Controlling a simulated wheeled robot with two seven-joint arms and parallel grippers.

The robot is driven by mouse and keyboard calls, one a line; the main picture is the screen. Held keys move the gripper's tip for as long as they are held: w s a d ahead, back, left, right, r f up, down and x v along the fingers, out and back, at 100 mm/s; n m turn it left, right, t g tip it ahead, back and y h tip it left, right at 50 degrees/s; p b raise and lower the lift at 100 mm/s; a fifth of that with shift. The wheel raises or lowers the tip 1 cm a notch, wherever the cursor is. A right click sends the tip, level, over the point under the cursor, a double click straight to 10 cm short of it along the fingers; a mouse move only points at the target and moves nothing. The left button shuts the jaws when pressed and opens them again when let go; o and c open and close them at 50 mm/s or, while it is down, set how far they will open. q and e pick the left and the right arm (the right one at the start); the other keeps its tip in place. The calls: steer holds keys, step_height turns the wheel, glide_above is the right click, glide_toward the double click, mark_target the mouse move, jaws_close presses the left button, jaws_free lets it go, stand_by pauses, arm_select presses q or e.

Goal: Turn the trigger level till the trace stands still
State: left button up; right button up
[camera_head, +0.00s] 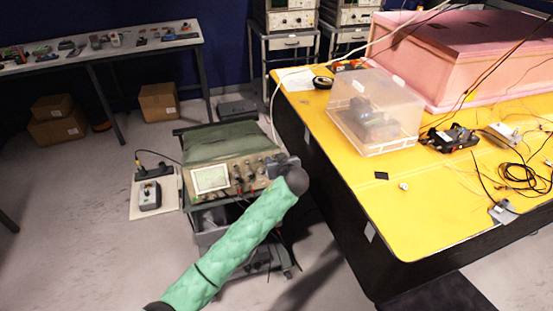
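The oscilloscope (222,163) stands on a cart left of the yellow table, with a green cover on top. Its lit screen (210,178) is pale; the trace is too small to make out. Several knobs (237,178) sit right of the screen. My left arm, in a green padded sleeve, reaches up from the bottom. My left gripper (281,166) is at the right end of the front panel and hides the controls there. I cannot tell whether it touches a knob, which knob is the trigger level, or how its fingers stand. My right gripper is out of view.
The yellow table (420,220) is close on the right, with a clear plastic box (376,112), a pink foam enclosure (470,50) and loose black cables. A small device on a board (150,195) sits left of the cart. Open floor lies to the left.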

arm_select(q)
steer(key=shift+c, duration=0.4)
jaws_close()
steer(key=shift+f, duration=0.15)
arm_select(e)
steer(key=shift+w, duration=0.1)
arm_select(q)
steer(key=shift+d+m+y+p, duration=0.1)
steer(key=shift+m+y+p, duration=0.35)
steer(key=shift+m+p, duration=2.15)
steer(key=shift+d+m+y+p, duration=0.15)
steer(key=shift+m+y, duration=0.3)
steer(key=shift+m, duration=4.55)
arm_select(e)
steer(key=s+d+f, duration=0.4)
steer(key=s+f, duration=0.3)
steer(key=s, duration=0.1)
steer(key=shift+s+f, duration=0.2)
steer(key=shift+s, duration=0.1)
arm_select(q)
steer(key=shift+a, duration=0.1)
